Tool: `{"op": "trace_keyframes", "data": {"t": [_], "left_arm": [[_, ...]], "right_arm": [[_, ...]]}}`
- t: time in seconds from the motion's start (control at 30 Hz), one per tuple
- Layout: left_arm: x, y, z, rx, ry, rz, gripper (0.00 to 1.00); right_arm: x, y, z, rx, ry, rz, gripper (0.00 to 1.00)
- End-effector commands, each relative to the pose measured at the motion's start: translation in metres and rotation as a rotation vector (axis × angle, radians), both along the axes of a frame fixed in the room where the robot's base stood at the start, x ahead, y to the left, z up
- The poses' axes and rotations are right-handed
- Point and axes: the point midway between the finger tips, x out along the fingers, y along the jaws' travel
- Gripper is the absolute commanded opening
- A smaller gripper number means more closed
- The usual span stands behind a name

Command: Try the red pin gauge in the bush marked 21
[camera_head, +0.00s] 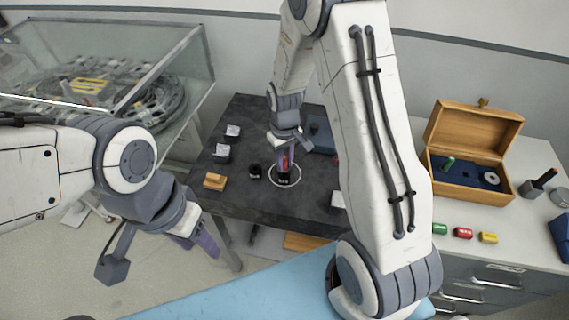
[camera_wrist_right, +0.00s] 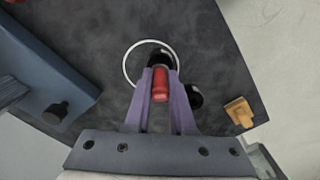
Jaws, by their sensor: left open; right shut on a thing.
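The red pin gauge (camera_head: 285,163) is held upright in my right gripper (camera_head: 284,158) over the dark table. In the right wrist view the gauge (camera_wrist_right: 160,86) sits between the purple fingers of my right gripper (camera_wrist_right: 160,80). A black bush (camera_head: 283,180) stands inside a white ring directly below the gauge; its pale mark is too small to read. In the wrist view this bush (camera_wrist_right: 159,57) is partly covered by the fingers. I cannot tell whether the gauge tip is in its bore. My left gripper (camera_head: 197,240) is open and empty, left of the table.
Another black bush (camera_head: 255,171) stands left of the ring. An orange-brown block (camera_head: 215,181) lies at the table's left side. A wooden box (camera_head: 470,186) and green, red and yellow pieces lie on the right counter. A glass case (camera_head: 110,80) stands at the back left.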

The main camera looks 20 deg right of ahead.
Motion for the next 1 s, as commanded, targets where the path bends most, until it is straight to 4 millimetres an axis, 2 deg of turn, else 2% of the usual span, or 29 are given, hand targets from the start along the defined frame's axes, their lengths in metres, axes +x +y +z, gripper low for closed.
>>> {"op": "trace_keyframes", "data": {"t": [1.0], "left_arm": [[0.000,0.000,0.025,0.000,0.000,0.000,0.50]], "right_arm": [[0.000,0.000,0.028,0.000,0.000,0.000,0.00]]}}
